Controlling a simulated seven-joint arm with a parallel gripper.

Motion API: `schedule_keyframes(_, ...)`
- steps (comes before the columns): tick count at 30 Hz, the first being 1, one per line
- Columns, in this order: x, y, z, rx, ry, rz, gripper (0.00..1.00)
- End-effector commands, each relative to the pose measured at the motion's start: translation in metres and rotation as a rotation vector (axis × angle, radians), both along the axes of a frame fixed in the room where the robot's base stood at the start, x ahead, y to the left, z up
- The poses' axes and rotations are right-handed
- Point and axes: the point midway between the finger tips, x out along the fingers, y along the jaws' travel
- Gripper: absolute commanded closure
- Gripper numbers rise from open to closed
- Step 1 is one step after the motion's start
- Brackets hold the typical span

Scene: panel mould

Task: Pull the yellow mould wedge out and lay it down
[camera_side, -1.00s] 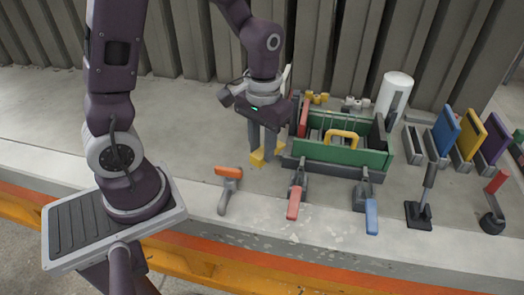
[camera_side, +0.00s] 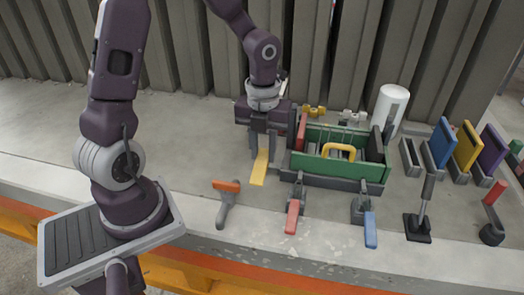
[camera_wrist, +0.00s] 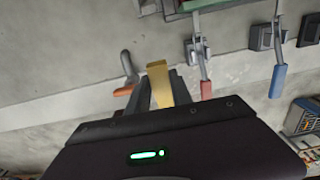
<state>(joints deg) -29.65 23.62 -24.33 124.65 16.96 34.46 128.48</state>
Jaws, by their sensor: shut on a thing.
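The yellow wedge (camera_side: 259,168) is held between the fingers of my gripper (camera_side: 263,152), left of the green mould box (camera_side: 340,155). The wedge points toward the front edge of the slab. It also shows in the wrist view (camera_wrist: 160,82), sticking out past the fingertips of my gripper (camera_wrist: 161,90). The side view does not make clear whether the wedge touches the slab.
An orange-handled tool (camera_side: 227,203) lies in front of the gripper. A red-handled clamp (camera_side: 294,212) and a blue-handled clamp (camera_side: 368,222) stand before the box. Coloured panels (camera_side: 466,148) stand in racks at right. The slab left of the gripper is clear.

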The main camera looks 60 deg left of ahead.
Motion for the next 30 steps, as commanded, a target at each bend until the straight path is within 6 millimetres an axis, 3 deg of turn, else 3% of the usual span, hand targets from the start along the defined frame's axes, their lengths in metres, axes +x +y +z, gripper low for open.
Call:
schedule_keyframes(6, -0.002, -0.002, -0.039, -0.002, 0.009, 0.003, 1.0)
schedule_keyframes(13, -0.002, -0.001, -0.06, -0.002, 0.009, 0.005, 1.0)
schedule_keyframes(24, -0.003, -0.001, -0.114, -0.003, 0.01, 0.007, 1.0)
schedule_keyframes(30, -0.002, -0.001, -0.128, -0.001, 0.008, 0.007, 1.0)
